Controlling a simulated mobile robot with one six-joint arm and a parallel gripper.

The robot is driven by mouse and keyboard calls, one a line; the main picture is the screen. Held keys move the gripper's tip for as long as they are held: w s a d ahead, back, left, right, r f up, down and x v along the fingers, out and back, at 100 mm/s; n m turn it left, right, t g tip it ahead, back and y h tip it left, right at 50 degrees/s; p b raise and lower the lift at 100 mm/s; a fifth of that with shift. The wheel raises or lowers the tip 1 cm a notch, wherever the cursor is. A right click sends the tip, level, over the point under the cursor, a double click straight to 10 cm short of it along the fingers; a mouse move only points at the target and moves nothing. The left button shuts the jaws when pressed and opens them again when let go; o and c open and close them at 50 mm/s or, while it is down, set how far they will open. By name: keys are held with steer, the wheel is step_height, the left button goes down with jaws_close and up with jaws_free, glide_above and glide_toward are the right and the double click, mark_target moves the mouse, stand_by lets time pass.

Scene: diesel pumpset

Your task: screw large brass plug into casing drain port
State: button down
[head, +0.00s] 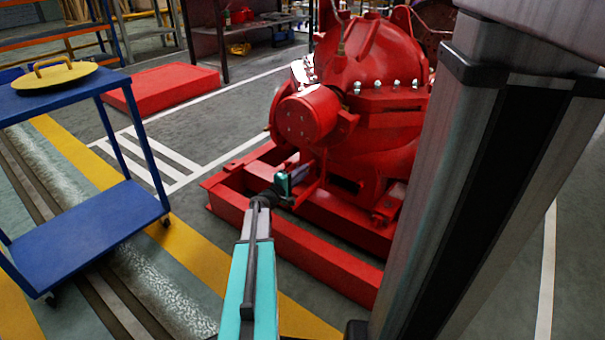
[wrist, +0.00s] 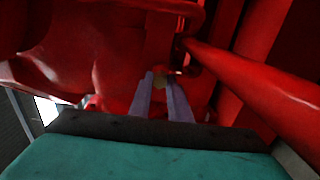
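My gripper (wrist: 160,79) reaches under the red pump casing (head: 360,60), among its lower parts; it also shows in the head view (head: 306,168). In the head view the plug cannot be made out.
A red pipe (wrist: 255,85) runs close on the right of the fingers in the wrist view. The red base frame (head: 300,250) lies below the pump. A blue cart (head: 85,235) with a yellow lid (head: 55,76) stands at left. Open floor lies between cart and pump.

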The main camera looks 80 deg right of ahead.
steer(key=shift+d, duration=0.1)
stand_by(0.7)
steer(key=m, duration=1.2)
steer(key=shift+s+r, duration=0.1)
stand_by(0.3)
steer(key=c, duration=1.8)
jaws_free()
steer(key=shift+n, duration=0.4)
steer(key=shift+n, duration=2.6)
